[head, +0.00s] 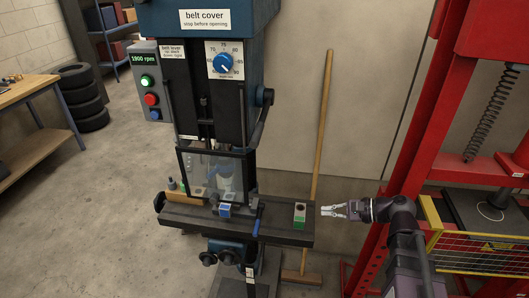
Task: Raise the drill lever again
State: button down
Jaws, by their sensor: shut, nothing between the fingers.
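The drill press stands left of centre with a blue head (208,20) and a dark front. A dark lever (258,128) comes from the blue hub on the right side of the press and slants downward, its lower end beside the clear guard. My gripper (333,211) is shut and empty. It points left, just off the right end of the drill table, well below and to the right of the lever and not touching it. The drill bit area behind the guard (218,172) is only partly clear to see.
A green and dark block (300,216) stands on the right end of the drill table (275,232), close to my gripper. A blue part (224,210) sits mid-table. A broom (320,130) leans on the wall. The red press frame (408,130) stands right. A lit control box (149,82) is left.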

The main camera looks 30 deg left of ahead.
jog(key=s+a+r+m+g+y+b, duration=0.2)
jog(key=a+r+m+g+y+b, duration=0.4)
jog(key=a+r+y, duration=0.2)
notch_tip(320, 180, up, 2)
jog(key=shift+a+r+y, duration=0.1)
jog(key=shift+a+y, duration=0.3)
jog(key=shift+y, duration=0.3)
jog(key=shift+s+a, duration=0.1)
jog(key=d+r+p+x, duration=0.1)
jog(key=r+p+x, duration=0.1)
jog(key=p+x, duration=0.7)
jog(key=x, duration=0.3)
jog(key=shift+r+p, duration=0.3)
